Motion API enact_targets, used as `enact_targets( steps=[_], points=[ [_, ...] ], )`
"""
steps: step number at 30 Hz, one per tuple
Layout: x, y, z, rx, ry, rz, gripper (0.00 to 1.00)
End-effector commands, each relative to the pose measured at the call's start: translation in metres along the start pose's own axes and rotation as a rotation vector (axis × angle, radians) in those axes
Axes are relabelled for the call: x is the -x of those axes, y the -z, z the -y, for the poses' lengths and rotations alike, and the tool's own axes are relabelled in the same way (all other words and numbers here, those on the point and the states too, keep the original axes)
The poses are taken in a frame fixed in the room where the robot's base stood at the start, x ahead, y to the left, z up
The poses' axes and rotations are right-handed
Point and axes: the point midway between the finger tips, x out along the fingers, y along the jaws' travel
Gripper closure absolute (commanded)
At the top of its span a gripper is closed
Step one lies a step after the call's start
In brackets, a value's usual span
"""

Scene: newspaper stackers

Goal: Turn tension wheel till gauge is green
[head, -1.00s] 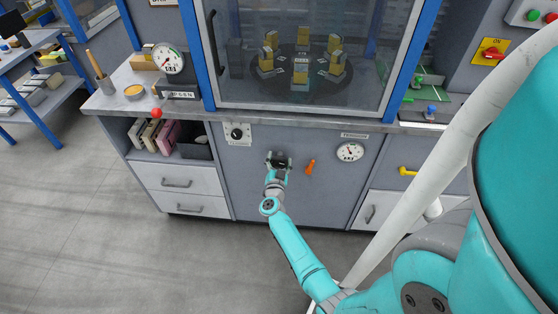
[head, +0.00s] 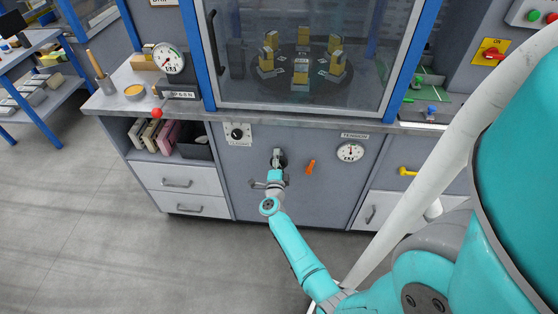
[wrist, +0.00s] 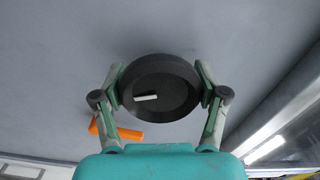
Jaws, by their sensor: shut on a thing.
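The tension wheel is a round black knob (wrist: 160,88) with a pale mark on its face, in the wrist view. My gripper (wrist: 162,80) has one finger on each side of the wheel, closed against its rim. In the head view, my gripper (head: 279,160) is at the grey cabinet front and mostly covers the wheel. The tension gauge (head: 350,152) is a round white dial to the right, under a label plate. Its needle points roughly upward, but it is too small to tell which colour zone it is in.
An orange lever (head: 310,167) sticks out just right of the wheel; it also shows in the wrist view (wrist: 118,131). A black dial on a white plate (head: 237,134) is at upper left. A yellow handle (head: 407,172) is farther right. The floor in front is clear.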

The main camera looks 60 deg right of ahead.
Motion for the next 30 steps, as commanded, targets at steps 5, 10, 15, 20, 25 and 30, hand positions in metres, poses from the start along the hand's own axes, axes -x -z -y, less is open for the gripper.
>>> enact_targets(
  steps=[5, 10, 15, 20, 25, 30],
  points=[
    [-0.0005, 0.0006, 0.0003, -0.141, 0.000, -0.001, 0.62],
    [-0.0005, 0.0007, 0.0003, -0.248, 0.000, -0.001, 0.62],
    [-0.0005, 0.0007, 0.0003, -0.320, 0.000, -0.002, 0.62],
    [-0.0005, 0.0008, 0.0003, -0.356, 0.000, -0.002, 0.62],
    [-0.0005, 0.0009, 0.0002, -0.371, 0.000, -0.002, 0.62],
    [-0.0005, 0.0009, 0.0001, -0.372, 0.000, -0.002, 0.62]
  ],
)
